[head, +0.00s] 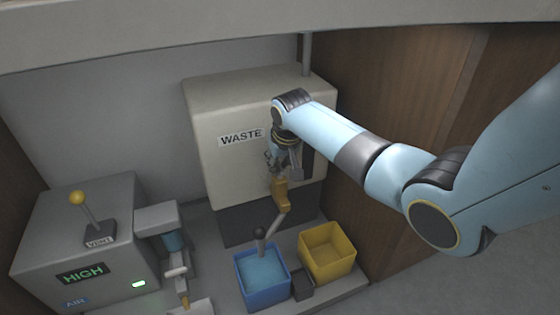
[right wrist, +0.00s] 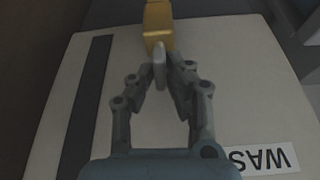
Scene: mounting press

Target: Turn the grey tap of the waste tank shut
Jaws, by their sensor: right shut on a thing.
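The waste tank (head: 228,105) is a large pale box with a WASTE label, at the back centre of the head view. A brass tap body (head: 280,193) juts from its front, with a grey spout (head: 273,226) angled down toward a blue tub. My right gripper (head: 277,164) is at the tank front, just above the brass body. In the right wrist view its fingers are shut on the thin grey tap handle (right wrist: 159,66), beside the brass body (right wrist: 158,28). In the head view the fingers and arm hide most of the handle. My left gripper is not in view.
The blue tub (head: 262,284) holds blue liquid and stands beside an empty yellow tub (head: 328,254). A grey machine (head: 115,262) with a yellow-knobbed VENT lever (head: 82,204) and HIGH display stands at left. A wooden wall (head: 385,110) closes the right side.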

